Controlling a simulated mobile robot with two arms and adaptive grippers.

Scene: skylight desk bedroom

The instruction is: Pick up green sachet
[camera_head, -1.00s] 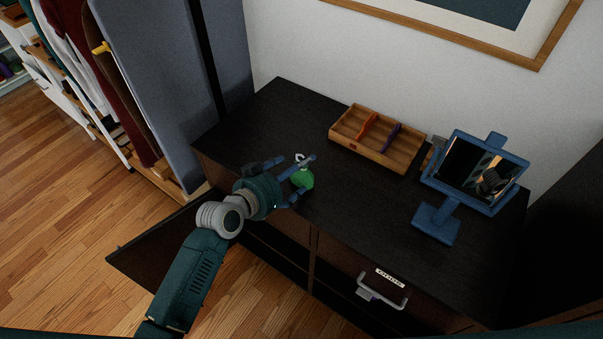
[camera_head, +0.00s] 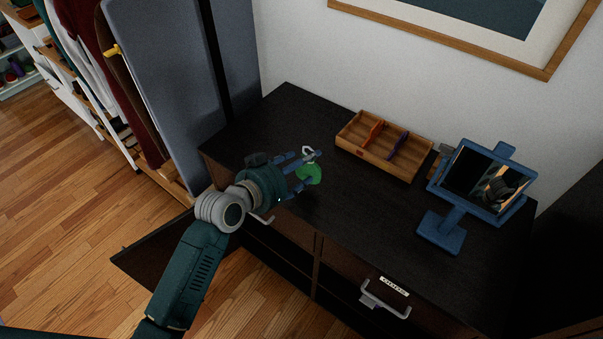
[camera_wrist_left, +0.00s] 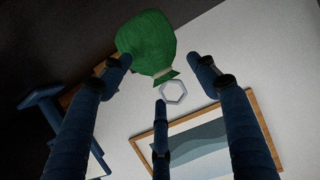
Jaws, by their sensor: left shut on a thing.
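The green sachet (camera_head: 310,174) is a rounded green bag with a pale tie and a whitish ring (camera_head: 307,151) by its neck. My left gripper (camera_head: 303,175) is shut on it, over the front left part of the dark cabinet top. In the left wrist view the sachet (camera_wrist_left: 148,42) shows beyond the fingertips (camera_wrist_left: 160,75), with the ring (camera_wrist_left: 173,92) close to its neck. The sachet appears held above the cabinet top, but the height of the gap is hard to tell. My right gripper is not in view.
A wooden divided tray (camera_head: 415,163) and a blue-framed mirror on a stand (camera_head: 440,232) are on the cabinet top (camera_head: 350,225) to the right. A cabinet door (camera_head: 150,262) stands open at the lower left. A grey panel (camera_head: 160,75) stands behind left.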

